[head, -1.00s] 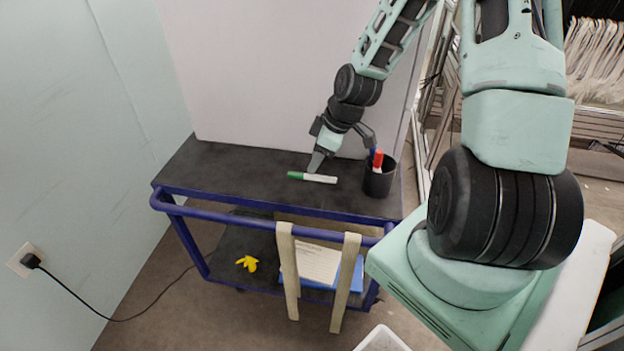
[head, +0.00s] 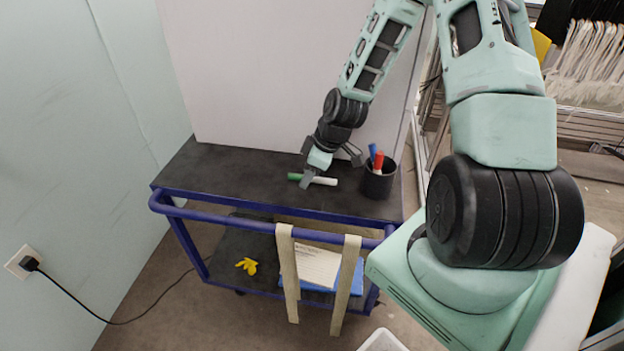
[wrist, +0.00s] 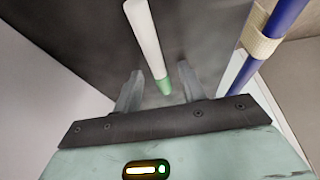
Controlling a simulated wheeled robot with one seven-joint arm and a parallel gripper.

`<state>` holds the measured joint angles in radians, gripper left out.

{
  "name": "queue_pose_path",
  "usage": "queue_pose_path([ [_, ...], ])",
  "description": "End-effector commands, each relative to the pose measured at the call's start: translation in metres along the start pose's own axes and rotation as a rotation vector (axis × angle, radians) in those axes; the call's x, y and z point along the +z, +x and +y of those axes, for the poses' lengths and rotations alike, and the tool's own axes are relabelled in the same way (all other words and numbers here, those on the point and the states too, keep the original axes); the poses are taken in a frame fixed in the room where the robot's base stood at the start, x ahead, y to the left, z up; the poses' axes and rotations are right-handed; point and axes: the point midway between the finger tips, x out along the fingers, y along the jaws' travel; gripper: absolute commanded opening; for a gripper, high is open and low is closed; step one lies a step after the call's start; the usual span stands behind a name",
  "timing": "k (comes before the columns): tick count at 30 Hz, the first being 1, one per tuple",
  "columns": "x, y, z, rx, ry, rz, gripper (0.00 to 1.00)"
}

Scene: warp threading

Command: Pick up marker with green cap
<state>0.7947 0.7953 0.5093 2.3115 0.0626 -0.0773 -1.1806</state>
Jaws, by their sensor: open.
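The marker with the green cap (head: 324,181) lies on the dark top of the cart (head: 240,173), its white body to the right and its green cap to the left. In the head view one finger of my gripper (head: 324,168) crosses in front of it. In the wrist view the marker (wrist: 146,35) points down toward my gripper (wrist: 160,85), and its green cap end lies between the two open fingers. The fingers stand apart, with space between each and the cap. I cannot tell whether either touches the marker.
A black cup (head: 378,180) with a red and a blue marker stands just right of the marker. A white panel (head: 270,70) rises behind the cart. Yellow gloves (head: 247,265) and papers lie on the lower shelf. The left part of the cart top is clear.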

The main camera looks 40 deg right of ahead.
Motion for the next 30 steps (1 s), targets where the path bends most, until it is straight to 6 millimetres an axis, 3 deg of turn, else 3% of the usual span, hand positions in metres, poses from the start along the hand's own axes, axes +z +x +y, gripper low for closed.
queue_pose_path([
  [1,0.000,0.001,0.000,0.000,0.000,0.000,0.38],
  [5,0.000,0.000,0.000,0.000,0.000,0.000,0.02],
  [6,0.000,0.000,0.000,0.000,0.000,0.000,0.00],
  [25,0.000,-0.001,0.000,0.000,0.001,0.000,0.00],
  [30,-0.008,-0.017,0.001,0.003,-0.002,0.002,0.00],
])
